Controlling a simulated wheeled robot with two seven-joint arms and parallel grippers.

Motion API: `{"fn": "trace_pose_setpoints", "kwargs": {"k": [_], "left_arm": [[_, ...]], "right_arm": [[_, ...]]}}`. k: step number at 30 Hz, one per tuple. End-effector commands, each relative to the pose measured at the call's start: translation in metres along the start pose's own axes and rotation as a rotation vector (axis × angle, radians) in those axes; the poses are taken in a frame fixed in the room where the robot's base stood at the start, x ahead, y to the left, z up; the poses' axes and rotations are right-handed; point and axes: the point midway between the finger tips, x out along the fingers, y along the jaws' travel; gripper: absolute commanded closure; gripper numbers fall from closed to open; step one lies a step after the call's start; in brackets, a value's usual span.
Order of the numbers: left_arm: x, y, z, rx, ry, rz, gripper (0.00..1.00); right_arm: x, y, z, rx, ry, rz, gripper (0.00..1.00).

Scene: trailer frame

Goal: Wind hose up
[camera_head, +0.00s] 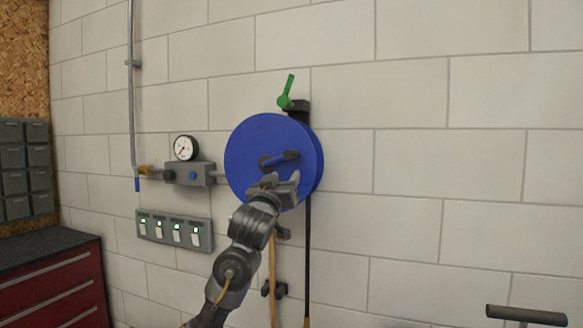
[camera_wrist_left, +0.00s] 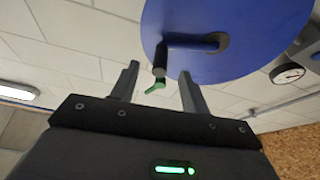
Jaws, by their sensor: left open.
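A green lever (camera_head: 286,92) sticks up above the reel. A black hose (camera_head: 308,250) hangs straight down from the reel's right side. My left gripper (camera_head: 284,180) is in front of the reel's lower part, just below the crank. In the left wrist view my left gripper (camera_wrist_left: 158,85) is open, and the crank handle (camera_wrist_left: 159,62) shows near and beyond the gap between its fingertips; contact cannot be told. My right gripper is not in view.
A gauge (camera_head: 185,148) and valve block (camera_head: 190,173) sit left of the reel, above a switch panel (camera_head: 175,231). A red tool chest (camera_head: 50,285) stands at the lower left. A dark handle-like bar (camera_head: 527,314) shows at the lower right. The wall right of the reel is clear.

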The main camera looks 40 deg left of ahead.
Motion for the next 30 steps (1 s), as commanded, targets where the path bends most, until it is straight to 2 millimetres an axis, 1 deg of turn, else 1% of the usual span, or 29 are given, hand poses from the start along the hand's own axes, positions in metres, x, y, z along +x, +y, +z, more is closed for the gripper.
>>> {"fn": "trace_pose_setpoints", "kwargs": {"k": [1, 3, 7, 10, 14, 18, 24, 27, 30], "left_arm": [[0.002, -0.003, -0.011, -0.008, 0.02, -0.004, 0.54], [0.003, -0.005, -0.018, -0.015, 0.033, -0.007, 0.54], [0.004, -0.005, -0.02, -0.016, 0.036, -0.008, 0.54], [0.012, -0.005, -0.021, -0.016, 0.034, -0.008, 0.54], [0.032, -0.005, -0.023, -0.015, 0.032, -0.009, 0.54], [0.059, -0.005, -0.025, -0.014, 0.031, -0.009, 0.54], [0.092, -0.005, -0.025, -0.014, 0.032, -0.008, 0.54], [0.103, -0.006, -0.025, -0.014, 0.032, -0.008, 0.54], [0.109, -0.006, -0.024, -0.014, 0.034, -0.008, 0.54]], "right_arm": [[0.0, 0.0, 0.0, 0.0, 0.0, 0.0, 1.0], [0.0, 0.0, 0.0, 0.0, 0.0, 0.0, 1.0], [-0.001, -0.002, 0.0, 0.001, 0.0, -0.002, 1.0], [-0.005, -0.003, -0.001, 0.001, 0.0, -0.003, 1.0], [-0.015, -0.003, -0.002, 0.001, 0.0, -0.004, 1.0], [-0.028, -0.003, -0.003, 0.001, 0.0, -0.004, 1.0], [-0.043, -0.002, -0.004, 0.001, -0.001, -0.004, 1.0], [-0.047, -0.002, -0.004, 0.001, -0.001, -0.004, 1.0], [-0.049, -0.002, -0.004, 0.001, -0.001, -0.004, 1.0]]}}
